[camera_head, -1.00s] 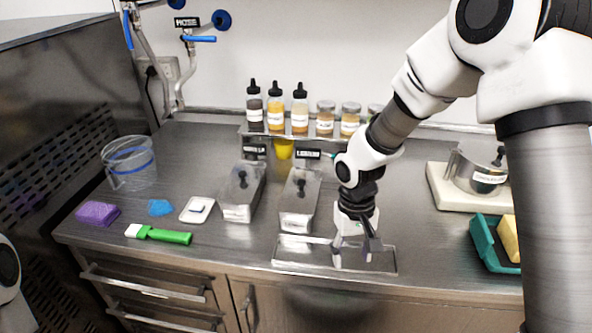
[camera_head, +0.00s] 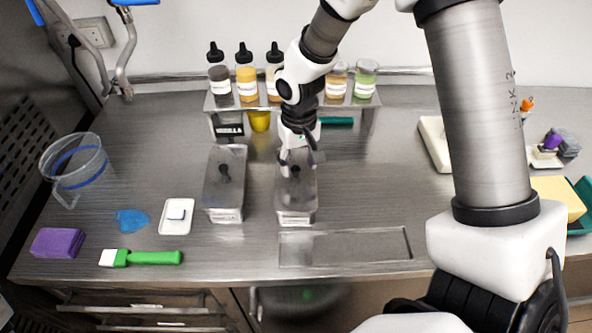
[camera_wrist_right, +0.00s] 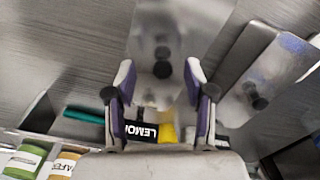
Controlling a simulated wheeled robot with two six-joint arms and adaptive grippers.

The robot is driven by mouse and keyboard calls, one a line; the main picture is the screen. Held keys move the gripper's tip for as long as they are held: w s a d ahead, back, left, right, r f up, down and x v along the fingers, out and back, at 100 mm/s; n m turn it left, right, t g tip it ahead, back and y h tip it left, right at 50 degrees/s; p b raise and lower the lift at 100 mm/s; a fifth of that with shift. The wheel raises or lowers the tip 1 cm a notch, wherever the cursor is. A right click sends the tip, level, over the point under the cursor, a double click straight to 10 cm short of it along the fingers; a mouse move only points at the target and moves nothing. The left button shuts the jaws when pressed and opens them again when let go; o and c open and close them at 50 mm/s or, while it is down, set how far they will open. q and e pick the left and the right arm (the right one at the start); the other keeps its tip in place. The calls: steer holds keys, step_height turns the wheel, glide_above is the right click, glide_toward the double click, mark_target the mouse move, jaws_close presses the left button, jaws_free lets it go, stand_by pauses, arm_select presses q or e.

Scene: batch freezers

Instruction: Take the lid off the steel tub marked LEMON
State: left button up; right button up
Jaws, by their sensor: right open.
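A steel tub with a lid and a dark knob (camera_head: 297,205) stands at mid-counter. In the right wrist view a black plate reading LEMON (camera_wrist_right: 145,132) shows beside this tub's lid (camera_wrist_right: 150,25). My right gripper (camera_head: 297,160) is directly over that lid, fingers pointing down. In the right wrist view its open fingers (camera_wrist_right: 160,72) stand on either side of the dark lid knob (camera_wrist_right: 162,52); I cannot tell whether they touch it. The lid sits on the tub. My left gripper is not in view.
A second lidded steel tub (camera_head: 224,190) stands close on the left. Behind is a rack with bottles (camera_head: 245,80) and jars (camera_head: 365,82). A rectangular outlined area (camera_head: 345,246) in front is empty.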

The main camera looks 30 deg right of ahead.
mark_target(296, 169)
steer(key=f, duration=0.1)
steer(key=w+f, duration=0.1)
steer(key=f, duration=0.1)
steer(key=shift+w+f, duration=0.2)
steer(key=shift+w, duration=0.05)
steer(key=shift+s+r, duration=0.1)
steer(key=shift+s, duration=0.05)
steer(key=shift+s+r, duration=0.1)
steer(key=shift+s, duration=0.1)
steer(key=c, duration=0.9)
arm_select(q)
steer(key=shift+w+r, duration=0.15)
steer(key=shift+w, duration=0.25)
arm_select(e)
steer(key=shift+a, duration=0.1)
jaws_close()
steer(key=shift+w+r, duration=0.1)
